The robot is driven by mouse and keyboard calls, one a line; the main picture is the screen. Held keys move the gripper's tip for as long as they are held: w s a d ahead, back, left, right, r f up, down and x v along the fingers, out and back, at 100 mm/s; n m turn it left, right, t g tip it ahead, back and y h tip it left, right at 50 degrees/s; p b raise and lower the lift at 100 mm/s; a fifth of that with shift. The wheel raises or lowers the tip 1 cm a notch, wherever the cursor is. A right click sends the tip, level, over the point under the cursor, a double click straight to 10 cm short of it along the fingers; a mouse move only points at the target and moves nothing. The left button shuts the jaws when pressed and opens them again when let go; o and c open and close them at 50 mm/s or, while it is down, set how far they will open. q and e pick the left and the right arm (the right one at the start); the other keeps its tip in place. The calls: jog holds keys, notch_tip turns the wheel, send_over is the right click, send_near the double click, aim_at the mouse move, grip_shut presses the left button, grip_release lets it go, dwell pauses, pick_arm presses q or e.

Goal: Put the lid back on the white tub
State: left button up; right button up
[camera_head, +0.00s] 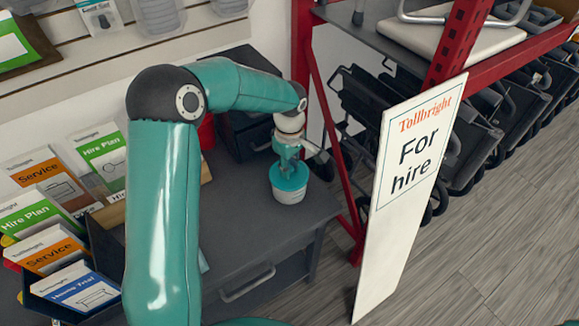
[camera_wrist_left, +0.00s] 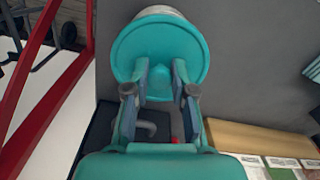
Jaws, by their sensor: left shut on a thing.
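The white tub (camera_head: 289,195) stands on the dark grey desk near its right end. Its round teal lid (camera_head: 289,174) is on top of the tub or directly over its rim; I cannot tell whether it is seated. My left gripper (camera_head: 287,168) comes down from above and is shut on the lid at its middle. In the left wrist view the lid (camera_wrist_left: 160,45) fills the top middle between the fingers (camera_wrist_left: 159,85), and a strip of the tub (camera_wrist_left: 160,12) shows past its edge. My right gripper is not in view.
Leaflet racks with Hire Plan and Service cards (camera_head: 45,180) stand left on the desk (camera_head: 240,235). A black box (camera_head: 245,135) is behind. A white For hire board (camera_head: 410,190) and red shelving (camera_head: 455,45) stand right. Bare desk lies left of the tub.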

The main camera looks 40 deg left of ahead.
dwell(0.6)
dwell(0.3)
pick_arm(q)
jog(key=o, duration=1.4)
jog(key=shift+r+p, duration=2)
jog(key=shift+r, duration=1.5)
jog(key=shift+c, duration=0.4)
